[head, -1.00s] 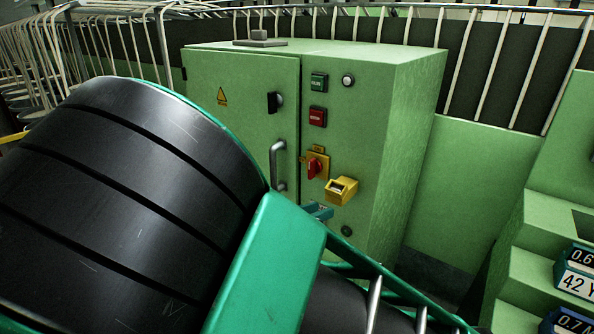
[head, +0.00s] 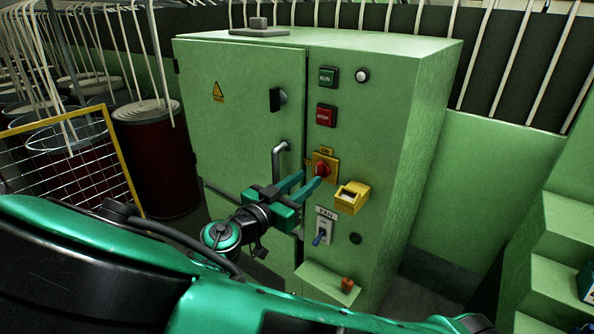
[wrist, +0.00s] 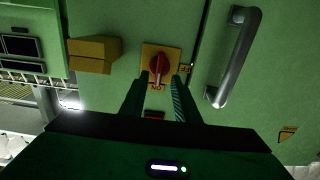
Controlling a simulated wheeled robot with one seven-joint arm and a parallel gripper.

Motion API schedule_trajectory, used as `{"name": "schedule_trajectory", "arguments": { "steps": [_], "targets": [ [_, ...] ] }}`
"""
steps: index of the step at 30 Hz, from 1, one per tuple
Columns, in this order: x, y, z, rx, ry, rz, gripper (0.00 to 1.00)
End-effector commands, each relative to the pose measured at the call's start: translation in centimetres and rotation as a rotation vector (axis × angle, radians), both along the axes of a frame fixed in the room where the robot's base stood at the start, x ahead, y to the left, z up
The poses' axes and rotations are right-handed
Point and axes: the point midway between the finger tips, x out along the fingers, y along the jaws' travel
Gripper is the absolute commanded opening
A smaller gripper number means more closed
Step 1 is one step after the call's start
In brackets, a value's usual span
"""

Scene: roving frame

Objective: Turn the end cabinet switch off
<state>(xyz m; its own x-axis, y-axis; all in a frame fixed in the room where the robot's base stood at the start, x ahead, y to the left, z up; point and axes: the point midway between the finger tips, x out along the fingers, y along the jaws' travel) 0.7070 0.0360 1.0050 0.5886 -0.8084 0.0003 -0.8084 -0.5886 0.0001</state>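The green cabinet (head: 385,130) stands in front of me. On its front is a red rotary switch (head: 321,171) on a yellow plate (head: 331,162), with an ON label above it in the head view. In the wrist view, which appears upside down, the red knob (wrist: 159,66) stands roughly upright. My gripper (head: 309,178) reaches in from the left with its fingers apart. In the wrist view the fingertips of my gripper (wrist: 159,79) lie either side of the knob's near end. I cannot tell whether they touch it.
A yellow box (head: 351,197) sticks out right of the switch. Below are a FAN switch (head: 324,232) and a small ledge with an orange item (head: 347,285). A metal door handle (head: 280,158) is close on the left. Green RUN (head: 327,76) and red STOP (head: 326,115) buttons are above.

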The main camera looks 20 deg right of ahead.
Motion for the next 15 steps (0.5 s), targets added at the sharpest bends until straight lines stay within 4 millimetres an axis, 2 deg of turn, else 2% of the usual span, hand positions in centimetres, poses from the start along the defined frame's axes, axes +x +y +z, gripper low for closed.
{"name": "schedule_trajectory", "arguments": {
  "steps": [6, 15],
  "targets": [
    [1.6, -2.2, 0.0, -0.001, 0.001, 0.0, 0.28],
    [2.1, -2.9, 0.0, 0.0, 0.001, 0.001, 0.28]
  ]
}}
